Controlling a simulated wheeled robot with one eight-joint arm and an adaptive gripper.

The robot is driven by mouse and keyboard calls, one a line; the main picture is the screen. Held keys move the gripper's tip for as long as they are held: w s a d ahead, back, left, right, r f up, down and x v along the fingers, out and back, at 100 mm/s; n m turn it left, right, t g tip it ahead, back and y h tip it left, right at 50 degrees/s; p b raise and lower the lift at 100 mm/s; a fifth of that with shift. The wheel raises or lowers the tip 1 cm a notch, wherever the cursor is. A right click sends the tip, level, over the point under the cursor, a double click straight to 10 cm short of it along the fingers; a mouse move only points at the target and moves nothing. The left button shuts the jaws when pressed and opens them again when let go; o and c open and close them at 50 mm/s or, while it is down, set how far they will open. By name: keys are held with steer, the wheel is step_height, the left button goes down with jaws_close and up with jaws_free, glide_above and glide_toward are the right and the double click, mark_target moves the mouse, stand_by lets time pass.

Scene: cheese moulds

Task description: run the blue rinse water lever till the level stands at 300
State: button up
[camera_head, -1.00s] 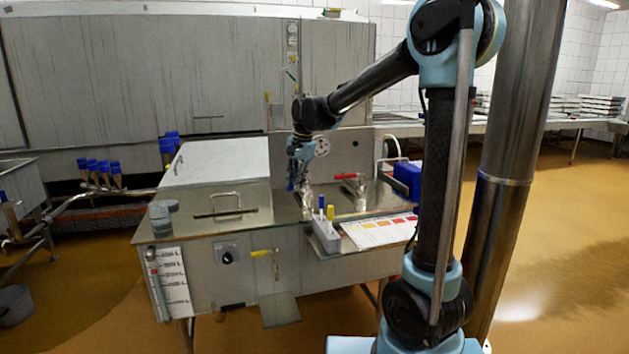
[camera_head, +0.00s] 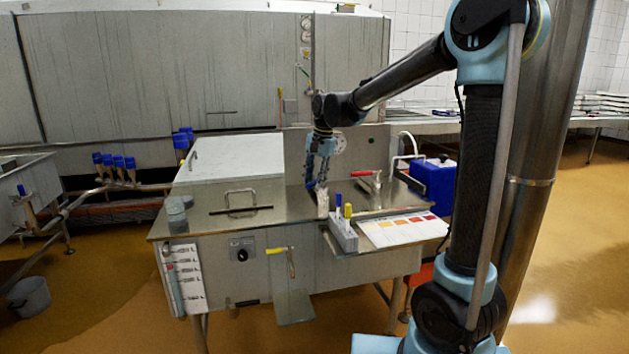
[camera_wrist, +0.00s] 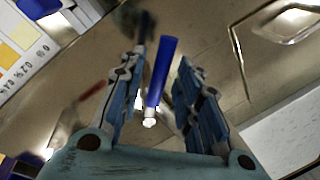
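The blue lever (camera_wrist: 161,72) stands between my two gripper fingers in the wrist view, with gaps showing on both sides. In the head view the blue lever (camera_head: 310,184) is a small spot below my gripper (camera_head: 318,174), over the steel top of the tank. My gripper (camera_wrist: 163,85) is open around the lever and holds nothing. The level gauge (camera_head: 186,277), a clear tube beside a white marked scale, is on the left of the tank front. Its figures and water level are too small to read.
A red-handled lever (camera_head: 361,173) lies right of my gripper. A pen holder (camera_head: 343,236) and a colour chart (camera_head: 398,230) are in front. A yellow-handled lever (camera_head: 275,251) is on the tank front. A blue canister (camera_head: 434,184) stands at the right.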

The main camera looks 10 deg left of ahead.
steer(key=shift+s, duration=0.1)
step_height(320, 180, up, 12)
steer(key=d, duration=0.2)
steer(key=shift+s+f, duration=0.2)
steer(key=shift+s, duration=0.1)
steer(key=shift+d, duration=0.1)
stand_by(0.5)
